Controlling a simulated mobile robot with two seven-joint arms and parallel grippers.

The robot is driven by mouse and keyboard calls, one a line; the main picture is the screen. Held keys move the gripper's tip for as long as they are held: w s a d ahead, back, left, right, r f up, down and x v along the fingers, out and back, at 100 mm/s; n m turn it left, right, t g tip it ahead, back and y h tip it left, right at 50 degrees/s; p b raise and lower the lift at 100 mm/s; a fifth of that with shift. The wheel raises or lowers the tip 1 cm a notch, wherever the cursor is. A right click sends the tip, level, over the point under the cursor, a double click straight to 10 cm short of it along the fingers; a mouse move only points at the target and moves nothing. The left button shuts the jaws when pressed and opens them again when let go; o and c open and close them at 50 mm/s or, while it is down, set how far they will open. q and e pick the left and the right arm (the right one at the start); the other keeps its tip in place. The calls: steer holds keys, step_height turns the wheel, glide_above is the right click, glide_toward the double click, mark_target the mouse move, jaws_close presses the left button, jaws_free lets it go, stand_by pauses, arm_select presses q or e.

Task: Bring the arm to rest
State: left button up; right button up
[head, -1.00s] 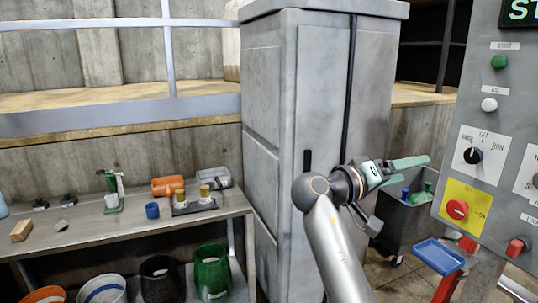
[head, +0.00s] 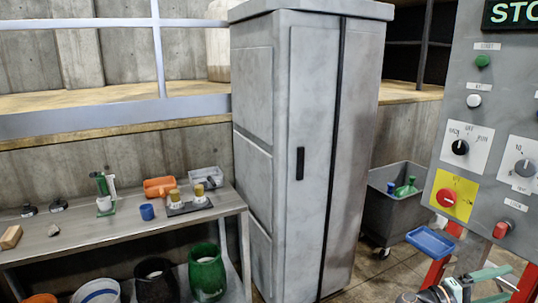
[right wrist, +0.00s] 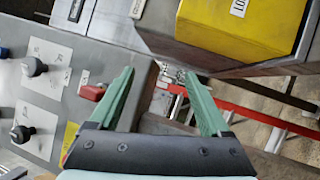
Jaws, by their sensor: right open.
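My right gripper (head: 492,284) is low at the bottom right of the head view, below the control panel (head: 492,150). Its green fingers (right wrist: 160,85) stand apart in the right wrist view, with nothing held between them. The panel carries knobs, a red button on a yellow plate (head: 455,192) and a green button (head: 483,61). In the right wrist view the panel face (right wrist: 85,45) lies to the left of the fingers. My left gripper is not in view.
A grey cabinet (head: 265,100) stands mid-view. A workbench (head: 110,238) with small items is at left, with buckets below. A grey wheeled bin (head: 392,215) holds green and blue things. A blue tray (head: 430,241) sits below the panel. A yellow block (right wrist: 245,25) is near the fingers.

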steer(key=s+d+f, duration=0.2)
steer(key=s+d, duration=0.2)
steer(key=d, duration=0.1)
steer(key=w+a+f+n+t+y, duration=0.1)
steer(key=w+a+f+t+y, duration=0.2)
steer(key=f, duration=0.4)
steer(key=w+f+n+t+y, duration=0.1)
steer(key=w+f+t+y, duration=0.1)
steer(key=w+f+y, duration=0.4)
steer(key=w+a+f+m+t+y, duration=0.2)
steer(key=w+a+f+t+y, duration=0.2)
steer(key=w+a+t+y, duration=0.55)
steer(key=s+a+f+n+g+y, duration=0.1)
steer(key=s+a+f+g, duration=0.1)
steer(key=s+a+f, duration=0.5)
steer(key=s+a+f+n+g+y, duration=0.1)
steer(key=s+a+f, duration=0.3)
steer(key=s+a, duration=0.7)
steer(key=s+a+r+m+y, duration=0.1)
steer(key=s+a+r+y, duration=0.1)
steer(key=s+a, duration=1.1)
steer(key=s+r, duration=0.1)
steer(key=s, duration=0.2)
steer(key=shift+s+r+g, duration=0.25)
steer(key=shift+s+g, duration=0.1)
steer(key=shift+s, duration=0.05)
steer(key=shift+y, duration=0.25)
